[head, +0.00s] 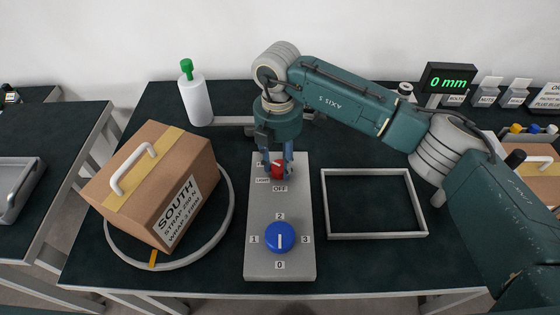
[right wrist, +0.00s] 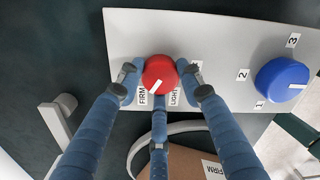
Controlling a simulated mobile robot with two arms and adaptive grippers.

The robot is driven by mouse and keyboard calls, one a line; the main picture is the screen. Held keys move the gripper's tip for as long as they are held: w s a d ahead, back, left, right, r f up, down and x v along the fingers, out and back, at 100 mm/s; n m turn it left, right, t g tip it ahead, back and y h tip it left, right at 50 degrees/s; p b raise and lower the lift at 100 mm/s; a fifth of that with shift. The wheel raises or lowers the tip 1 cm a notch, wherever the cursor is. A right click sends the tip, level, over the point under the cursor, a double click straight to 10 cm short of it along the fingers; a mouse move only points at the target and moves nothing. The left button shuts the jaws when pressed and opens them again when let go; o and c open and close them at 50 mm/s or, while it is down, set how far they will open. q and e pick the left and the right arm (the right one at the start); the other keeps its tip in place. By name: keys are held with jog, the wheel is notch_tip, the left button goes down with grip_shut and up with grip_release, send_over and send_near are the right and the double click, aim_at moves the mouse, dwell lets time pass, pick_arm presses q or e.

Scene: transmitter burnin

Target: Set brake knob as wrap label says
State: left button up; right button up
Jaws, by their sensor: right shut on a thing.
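My right gripper (head: 278,168) is shut on the red knob (head: 278,170) at the far end of a grey panel (head: 262,215). In the right wrist view its fingers surround the red knob (right wrist: 160,75), whose white mark points toward the FIRM label (right wrist: 141,95). The LIGHT label (right wrist: 174,98) is beside it; OFF (head: 280,188) shows in the head view. The carton (head: 140,195) bears a white wrap label (head: 180,212) reading SOUTH, STRAP 250 N and a small WRAP line. In the wrist view the label's visible part (right wrist: 213,168) seems to read FIRM. My left gripper is not in view.
A blue knob (head: 280,237) numbered 0 to 3 sits at the near end of the panel, its mark toward 0. The carton stands on a round ring (head: 229,210). An empty frame (head: 374,235) lies right of the panel. A display (head: 447,79) reads 0 mm. A white bottle (head: 196,102) stands behind.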

aim_at(278, 165)
jog(key=o, duration=1.1)
jog(key=shift+s+a, duration=0.1)
jog(key=shift+s, duration=0.05)
jog(key=shift+o, duration=0.2)
jog(key=shift+r, duration=0.15)
notch_tip(278, 165, up, 12)
jog(key=shift+w, duration=0.2)
jog(key=shift+a, duration=0.1)
